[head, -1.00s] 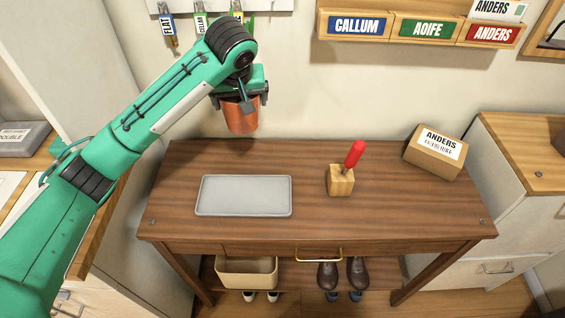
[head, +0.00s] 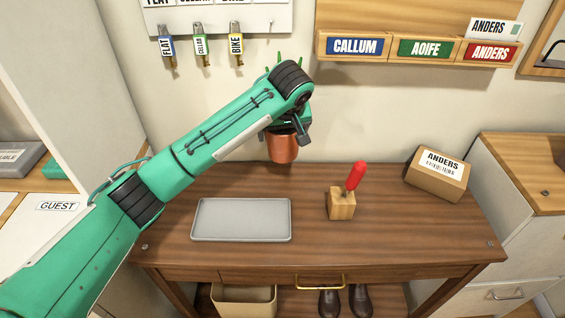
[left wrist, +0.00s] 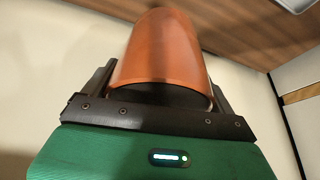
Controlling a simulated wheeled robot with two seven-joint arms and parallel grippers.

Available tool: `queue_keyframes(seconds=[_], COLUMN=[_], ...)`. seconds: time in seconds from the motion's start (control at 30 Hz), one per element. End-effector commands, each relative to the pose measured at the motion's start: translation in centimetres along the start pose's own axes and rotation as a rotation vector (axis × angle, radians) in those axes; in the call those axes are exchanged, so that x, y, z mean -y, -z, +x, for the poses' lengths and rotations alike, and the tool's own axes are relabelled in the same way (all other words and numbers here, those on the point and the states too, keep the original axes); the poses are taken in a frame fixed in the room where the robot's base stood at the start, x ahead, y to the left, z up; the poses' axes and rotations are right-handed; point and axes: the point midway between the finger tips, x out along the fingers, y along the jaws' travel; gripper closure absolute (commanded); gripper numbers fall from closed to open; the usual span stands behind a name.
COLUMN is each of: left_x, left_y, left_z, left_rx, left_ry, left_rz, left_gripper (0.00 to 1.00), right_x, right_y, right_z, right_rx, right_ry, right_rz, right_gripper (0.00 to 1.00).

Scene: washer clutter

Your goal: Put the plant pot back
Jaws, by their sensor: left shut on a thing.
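The terracotta plant pot (head: 282,148) is held by my left gripper (head: 284,132) near the wall, at the back edge of the wooden table. In the left wrist view the orange pot (left wrist: 163,50) sits between the two dark fingers of the gripper (left wrist: 160,95), which is shut on it. Green leaf tips show above the gripper in the head view; most of the plant is hidden behind the arm. A grey tray (head: 241,236) lies empty on the left of the table. My right gripper is in neither view.
A wooden block with a red-handled tool (head: 341,205) stands mid-table. A cardboard box labelled ANDERS (head: 437,173) is at the back right. Keys (head: 202,45) hang on the wall rack, and labelled pigeonholes (head: 420,48) are mounted right of it. The front right tabletop (head: 420,235) is clear.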

Motion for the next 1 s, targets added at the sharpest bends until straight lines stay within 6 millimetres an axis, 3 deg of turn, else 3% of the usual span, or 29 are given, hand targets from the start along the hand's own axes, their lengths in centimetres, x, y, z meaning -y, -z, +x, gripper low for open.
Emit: queue_keyframes(seconds=[0.1,0.23,0.47,0.73,1.0], left_x=[0.1,0.0,0.0,0.0,-0.1], left_y=[-1.1,-2.1,-2.6,-4.1,-4.2], left_z=[2.6,4.6,6.0,9.2,9.5], left_rx=[-0.001,-0.001,-0.002,-0.001,-0.002], left_ry=[0.001,0.000,-0.001,-0.001,-0.002], left_rz=[0.000,0.001,0.000,0.000,0.000], left_gripper=[0.52,0.52,0.52,0.52,0.52], right_x=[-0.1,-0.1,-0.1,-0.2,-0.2], right_y=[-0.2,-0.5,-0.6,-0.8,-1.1], right_z=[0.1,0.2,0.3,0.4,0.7], right_rx=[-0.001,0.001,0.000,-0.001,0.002], right_ry=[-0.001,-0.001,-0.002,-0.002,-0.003], right_rz=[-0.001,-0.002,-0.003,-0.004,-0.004], right_gripper=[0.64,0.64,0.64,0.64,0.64])
